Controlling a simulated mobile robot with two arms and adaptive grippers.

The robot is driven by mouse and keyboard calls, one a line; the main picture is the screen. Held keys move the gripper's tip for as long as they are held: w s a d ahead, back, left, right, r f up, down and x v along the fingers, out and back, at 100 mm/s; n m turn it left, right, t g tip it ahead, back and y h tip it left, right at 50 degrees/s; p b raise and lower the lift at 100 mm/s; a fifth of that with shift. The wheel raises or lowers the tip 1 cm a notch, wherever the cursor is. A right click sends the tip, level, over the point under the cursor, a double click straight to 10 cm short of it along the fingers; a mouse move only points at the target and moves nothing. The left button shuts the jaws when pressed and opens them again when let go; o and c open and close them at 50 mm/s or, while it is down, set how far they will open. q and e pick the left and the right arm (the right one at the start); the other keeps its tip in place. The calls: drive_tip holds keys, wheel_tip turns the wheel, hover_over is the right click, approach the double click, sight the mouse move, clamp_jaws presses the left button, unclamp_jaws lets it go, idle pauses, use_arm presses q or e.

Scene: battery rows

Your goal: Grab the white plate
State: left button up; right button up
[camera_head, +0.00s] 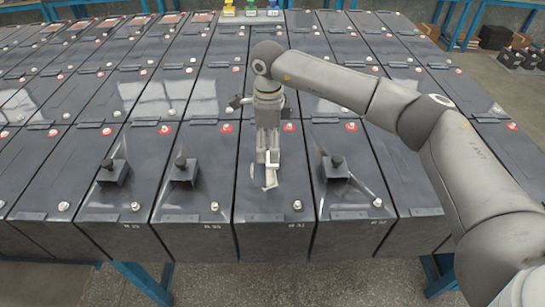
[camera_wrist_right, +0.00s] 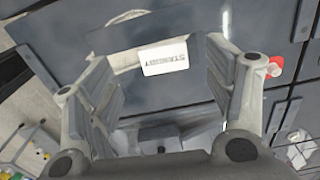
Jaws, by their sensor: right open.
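A small white plate (camera_wrist_right: 164,57) with dark lettering shows in the right wrist view, against a dark grey surface. My right gripper (camera_wrist_right: 161,70) is open, and the plate appears between its two fingers; I cannot tell whether they touch it. In the head view my right gripper (camera_head: 268,158) points down over a dark battery in the front row. A small white piece (camera_head: 271,180) shows just below its fingers, partly hidden by them; it looks like the same plate. My left gripper is not in view.
Rows of dark grey batteries (camera_head: 348,230) with terminals and red marks fill the bench. Black blocks with knobs (camera_head: 183,172) stand on neighbouring batteries, one (camera_head: 335,170) close right of my gripper. Yellow, green and blue items (camera_head: 251,8) stand at the far edge.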

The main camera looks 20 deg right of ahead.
sight(269, 158)
wheel_tip(269, 158, down, 4)
drive_tip(key=shift+d+f+p, duration=0.1)
drive_tip(key=shift+p, duration=0.9)
drive_tip(key=shift+w+f, duration=0.1)
drive_tip(key=shift+c, duration=2.4)
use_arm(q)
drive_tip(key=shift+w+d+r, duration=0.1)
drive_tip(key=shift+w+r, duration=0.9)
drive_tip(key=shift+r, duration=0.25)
use_arm(e)
drive_tip(key=c, duration=0.5)
